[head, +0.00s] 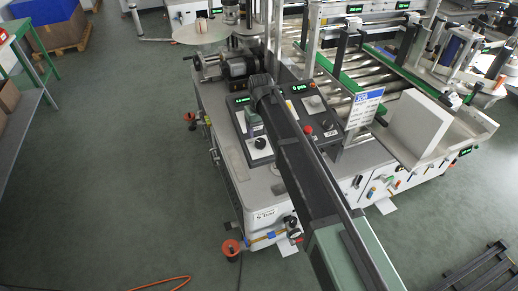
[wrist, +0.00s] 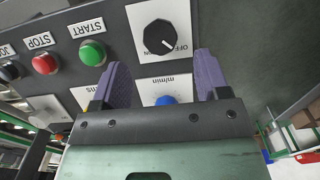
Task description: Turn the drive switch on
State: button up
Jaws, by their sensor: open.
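The drive switch (wrist: 160,37) is a round black knob on a white plate lettered OFF, in the wrist view at top centre. Its white pointer line slants toward the OFF lettering; the rest of the lettering is partly hidden or hard to read. My gripper (wrist: 161,62) has two purple fingers spread apart, with nothing between them. In the picture the fingertips lie just below the knob, to either side, and appear apart from it. In the head view my gripper body hangs over the dark control panel (head: 236,118), close to the black knob (head: 259,143) on its white plate.
A green START button (wrist: 92,53) and a red STOP button (wrist: 45,63) sit left of the switch.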

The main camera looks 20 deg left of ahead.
aim_at(261, 142)
notch_tip(261, 142, down, 7)
jog(key=b, duration=0.4)
jog(key=shift+r+b, duration=0.2)
jog(key=shift+b, duration=0.15)
jog(key=shift+r, duration=0.15)
jog(key=shift+c, duration=0.3)
jog(key=c, duration=0.9)
